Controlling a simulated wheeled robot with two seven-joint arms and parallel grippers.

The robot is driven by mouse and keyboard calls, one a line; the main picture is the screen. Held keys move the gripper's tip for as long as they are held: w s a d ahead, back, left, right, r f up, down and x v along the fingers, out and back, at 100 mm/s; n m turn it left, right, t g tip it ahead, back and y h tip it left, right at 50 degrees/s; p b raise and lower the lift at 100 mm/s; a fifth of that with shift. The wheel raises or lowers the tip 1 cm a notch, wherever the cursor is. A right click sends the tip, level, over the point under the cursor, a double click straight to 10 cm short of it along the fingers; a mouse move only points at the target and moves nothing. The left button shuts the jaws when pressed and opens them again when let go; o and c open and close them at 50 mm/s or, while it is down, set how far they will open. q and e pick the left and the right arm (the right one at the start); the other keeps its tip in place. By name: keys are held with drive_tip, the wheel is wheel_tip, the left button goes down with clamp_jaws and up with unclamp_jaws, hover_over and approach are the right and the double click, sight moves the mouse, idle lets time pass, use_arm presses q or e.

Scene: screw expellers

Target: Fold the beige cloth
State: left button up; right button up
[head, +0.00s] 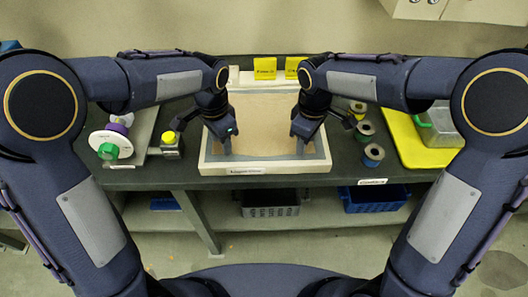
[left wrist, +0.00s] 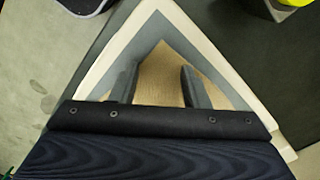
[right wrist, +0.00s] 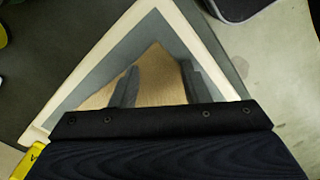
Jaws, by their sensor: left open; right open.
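The beige cloth (head: 262,115) lies flat in a shallow tray with a pale rim (head: 318,164) and a grey inner floor. My left gripper (head: 226,150) is open over the cloth's near left corner. In the left wrist view that corner of the cloth (left wrist: 162,78) shows between the two spread fingers. My right gripper (head: 301,148) is open over the near right corner. In the right wrist view that corner of the cloth (right wrist: 152,72) shows between its fingers. Both grippers are empty. I cannot tell whether the fingertips touch the cloth. My arms hide parts of its sides.
Several ring-shaped rolls (head: 373,155) stand right of the tray, beside a yellow board (head: 405,140) with a green-handled container (head: 437,125). A white-disc device (head: 110,144) stands left. Yellow labels (head: 265,68) stand behind.

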use_arm(q)
drive_tip(key=shift+f, duration=0.2)
use_arm(e)
drive_tip(key=shift+f, duration=0.2)
use_arm(q)
clamp_jaws()
use_arm(e)
clamp_jaws()
use_arm(q)
drive_tip(key=shift+r, duration=0.15)
use_arm(e)
drive_tip(key=shift+r, duration=0.1)
